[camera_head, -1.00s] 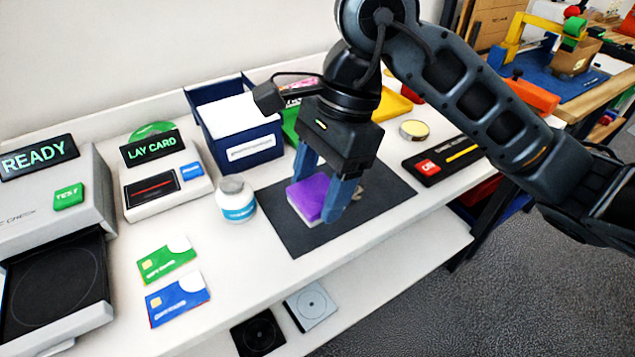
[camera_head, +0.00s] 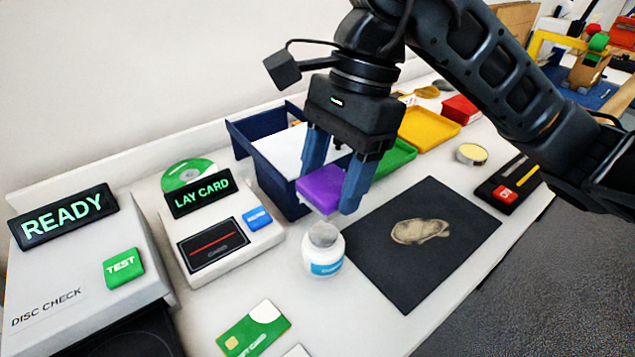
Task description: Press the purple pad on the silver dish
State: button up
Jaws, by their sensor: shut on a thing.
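My gripper (camera_head: 331,196) is shut on the purple pad (camera_head: 319,189), which has a pale underside and sits between the two blue fingers. The pad is held up in the air, left of the dark mat. In the picture it is just above the white jar and in front of the navy bin; its exact height is hard to tell. A small round dish (camera_head: 472,154) with a silvery rim and pale yellow inside stands right of the mat's far edge, well apart from my gripper. It is the only dish-like thing I see.
A white jar (camera_head: 323,258) with a grey domed top stands below the pad. A beige flat thing lies on the dark mat (camera_head: 450,270). The navy bin (camera_head: 270,170), green tray (camera_head: 396,158), yellow tray (camera_head: 425,132) and card reader (camera_head: 190,262) stand around.

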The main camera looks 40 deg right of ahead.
aim_at(321, 234)
jog(key=shift+w+a, duration=0.1)
jog(key=shift+w, duration=0.1)
jog(key=shift+a+f, duration=0.1)
jog(key=shift+f, duration=0.1)
jog(key=shift+f+b, duration=0.6)
jog(key=shift+f, duration=2.15)
jog(key=shift+f+b, duration=0.75)
jog(key=shift+b, duration=0.3)
jog(key=shift+f+b, duration=0.1)
jog(key=shift+b, duration=0.6)
dwell(1.5)
dwell(0.5)
jog(key=shift+r+p, duration=1.05)
jog(key=shift+r, duration=2.55)
